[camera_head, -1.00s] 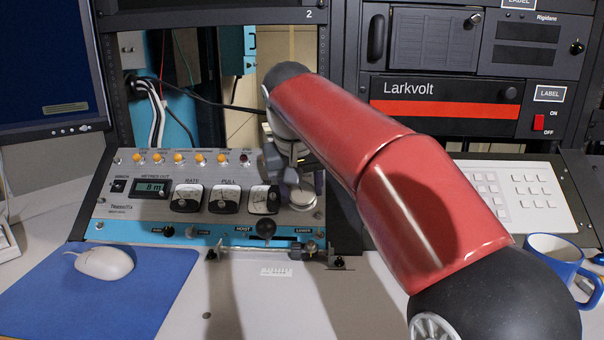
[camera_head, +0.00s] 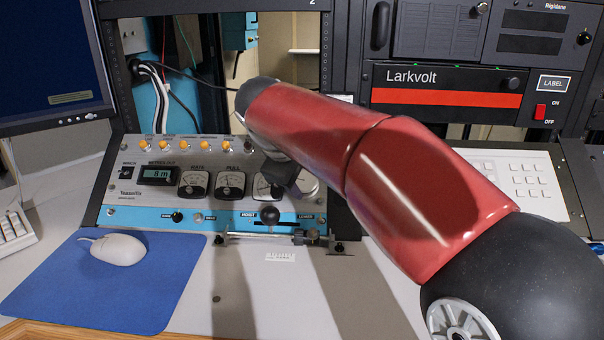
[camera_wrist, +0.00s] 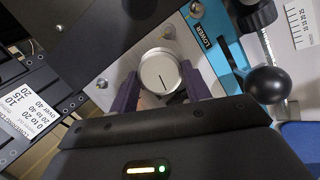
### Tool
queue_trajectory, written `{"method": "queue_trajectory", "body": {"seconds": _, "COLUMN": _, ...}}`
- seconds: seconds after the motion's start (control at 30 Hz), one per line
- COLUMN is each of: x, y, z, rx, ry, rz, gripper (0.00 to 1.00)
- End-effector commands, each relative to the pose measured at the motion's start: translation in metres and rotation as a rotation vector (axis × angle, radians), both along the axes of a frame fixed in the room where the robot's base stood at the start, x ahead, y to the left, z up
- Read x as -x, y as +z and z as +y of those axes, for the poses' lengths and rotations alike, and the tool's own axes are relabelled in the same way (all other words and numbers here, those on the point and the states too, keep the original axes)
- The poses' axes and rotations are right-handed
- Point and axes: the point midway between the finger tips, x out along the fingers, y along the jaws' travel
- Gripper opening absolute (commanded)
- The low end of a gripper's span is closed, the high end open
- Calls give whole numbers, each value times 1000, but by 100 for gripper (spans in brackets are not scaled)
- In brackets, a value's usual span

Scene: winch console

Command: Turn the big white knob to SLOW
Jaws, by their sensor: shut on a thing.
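The big pale knob (camera_wrist: 160,73) is a round cap with a dark index line, seen between my fingers in the wrist view. My gripper (camera_wrist: 161,85) is shut on it, with one dark finger on each side. The index line runs nearly up and down in that picture, tilted slightly. In the head view my red arm hides much of the gripper (camera_head: 283,173) and the knob at the right end of the console panel (camera_head: 130,192). I cannot read a SLOW mark in either view.
A black ball-topped lever (camera_head: 270,215) stands on the blue strip, left of the knob; it is close by in the wrist view (camera_wrist: 268,85). Dial meters (camera_head: 231,185) and orange lamps (camera_head: 163,145) fill the panel. A mouse (camera_head: 118,249) lies on a blue mat (camera_head: 160,290).

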Motion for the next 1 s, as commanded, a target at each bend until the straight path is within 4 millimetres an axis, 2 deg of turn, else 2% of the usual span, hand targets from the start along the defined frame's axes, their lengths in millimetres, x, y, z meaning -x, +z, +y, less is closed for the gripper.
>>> {"method": "queue_trajectory", "body": {"seconds": 0.4, "x": 1, "y": 0, "z": 2, "rx": 117, "ry": 156, "rz": 1, "gripper": 25}}
{"method": "queue_trajectory", "body": {"seconds": 0.97, "x": 1, "y": 0, "z": 2, "rx": 136, "ry": 179, "rz": 1, "gripper": 25}}
{"method": "queue_trajectory", "body": {"seconds": 1.0, "x": 1, "y": 0, "z": 2, "rx": 136, "ry": 179, "rz": 1, "gripper": 50}}
